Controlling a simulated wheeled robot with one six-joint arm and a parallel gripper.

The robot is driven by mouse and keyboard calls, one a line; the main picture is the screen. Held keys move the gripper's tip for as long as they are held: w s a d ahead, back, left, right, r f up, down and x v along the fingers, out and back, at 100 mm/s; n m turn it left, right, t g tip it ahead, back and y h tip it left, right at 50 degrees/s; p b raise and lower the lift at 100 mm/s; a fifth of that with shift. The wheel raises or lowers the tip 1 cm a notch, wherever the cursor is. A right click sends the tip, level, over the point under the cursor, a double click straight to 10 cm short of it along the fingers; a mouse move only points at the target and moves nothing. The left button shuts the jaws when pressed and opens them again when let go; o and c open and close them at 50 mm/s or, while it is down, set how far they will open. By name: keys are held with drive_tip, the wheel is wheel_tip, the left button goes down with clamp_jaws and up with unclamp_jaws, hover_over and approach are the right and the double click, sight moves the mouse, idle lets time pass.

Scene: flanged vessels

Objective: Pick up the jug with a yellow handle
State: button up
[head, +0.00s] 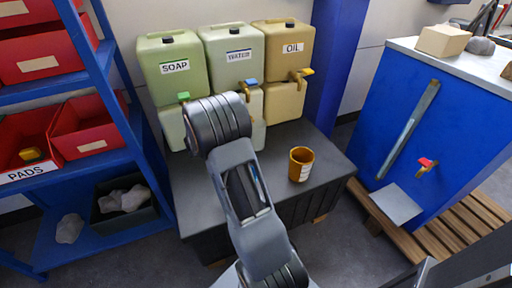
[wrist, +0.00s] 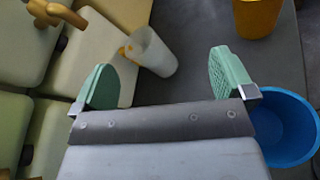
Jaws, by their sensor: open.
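The jug (wrist: 153,53) is white with a yellow-orange handle (wrist: 127,49) on its left side in the wrist view. It stands on the dark bench, close to the cream tanks. My gripper (wrist: 164,78) is open, with its two green fingers apart and nothing between them. The jug shows beyond the fingertips, nearer the left finger, and does not look touched. In the head view my arm hides the jug and my fingers.
An orange cup (head: 301,165) stands on the bench (head: 330,172) to the right. A blue bucket (wrist: 285,128) is right of my gripper in the wrist view. SOAP (head: 174,68), WATER (head: 236,55) and OIL (head: 288,50) tanks with taps line the back.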

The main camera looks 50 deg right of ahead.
sight(256, 126)
drive_tip(key=w+d+f+n+t+h+b, duration=0.1)
drive_tip(key=w+d+f+n+t+b, duration=0.15)
drive_tip(key=f, duration=0.35)
drive_tip(key=w+d+f+n+t+h+b, duration=0.1)
drive_tip(key=w+d+f+n+t+h, duration=0.1)
drive_tip(key=w+d+f+n, duration=0.3)
drive_tip(key=shift+m+g, duration=0.25)
drive_tip(key=shift+m, duration=0.1)
drive_tip(key=shift+w+d+f+b, duration=0.2)
drive_tip(key=shift+d+b, duration=0.3)
drive_tip(key=shift+d, duration=1.25)
drive_tip(key=shift+w+d+f+b, duration=0.15)
drive_tip(key=shift+d+b, duration=0.3)
drive_tip(key=shift+d, duration=1.35)
drive_tip(key=shift+w+d+f+b, duration=0.1)
drive_tip(key=shift+w+d+b, duration=0.3)
drive_tip(key=shift+d, duration=1.35)
drive_tip(key=shift+s, duration=0.15)
drive_tip(key=c, duration=0.6)
drive_tip(key=shift+r, duration=0.15)
drive_tip(key=shift+c, duration=0.7)
drive_tip(key=shift+r, duration=0.1)
